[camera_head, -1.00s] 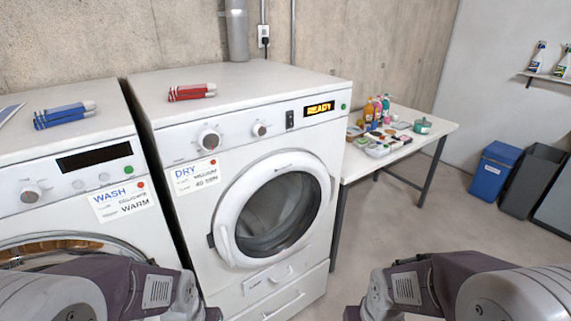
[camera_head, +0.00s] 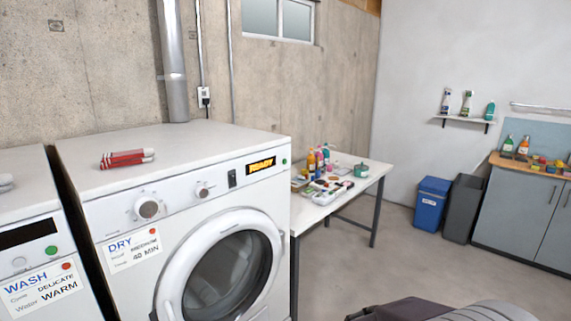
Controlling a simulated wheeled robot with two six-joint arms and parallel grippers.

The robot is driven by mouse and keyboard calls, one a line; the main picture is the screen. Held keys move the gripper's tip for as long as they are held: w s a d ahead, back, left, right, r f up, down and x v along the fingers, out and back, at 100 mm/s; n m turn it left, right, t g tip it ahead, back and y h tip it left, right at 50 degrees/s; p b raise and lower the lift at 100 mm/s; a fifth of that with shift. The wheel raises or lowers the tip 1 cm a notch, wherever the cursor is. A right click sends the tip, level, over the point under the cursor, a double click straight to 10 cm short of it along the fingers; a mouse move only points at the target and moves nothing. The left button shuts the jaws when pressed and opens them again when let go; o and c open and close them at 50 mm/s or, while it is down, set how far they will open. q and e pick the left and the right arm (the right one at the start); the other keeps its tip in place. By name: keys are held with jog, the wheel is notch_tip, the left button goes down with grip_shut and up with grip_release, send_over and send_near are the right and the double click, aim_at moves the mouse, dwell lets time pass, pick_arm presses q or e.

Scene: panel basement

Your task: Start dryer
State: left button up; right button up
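The white dryer (camera_head: 185,197) stands at the left middle, with its round glass door (camera_head: 222,275) shut. Its card (camera_head: 133,250) reads DRY, MEDIUM, 40 MIN. The panel has a larger knob (camera_head: 147,208), a smaller knob (camera_head: 202,191), a dark rocker switch (camera_head: 232,178), a lit display (camera_head: 262,166) reading READY and a small green button (camera_head: 284,161). Neither of my grippers is in view; only part of my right arm shows at the bottom right.
A washer (camera_head: 35,235) stands left of the dryer. Red folded cloths (camera_head: 127,159) lie on the dryer top. A white table (camera_head: 345,186) with bottles and small items stands right of it. Blue (camera_head: 431,203) and grey (camera_head: 462,208) bins stand farther right. The floor between is clear.

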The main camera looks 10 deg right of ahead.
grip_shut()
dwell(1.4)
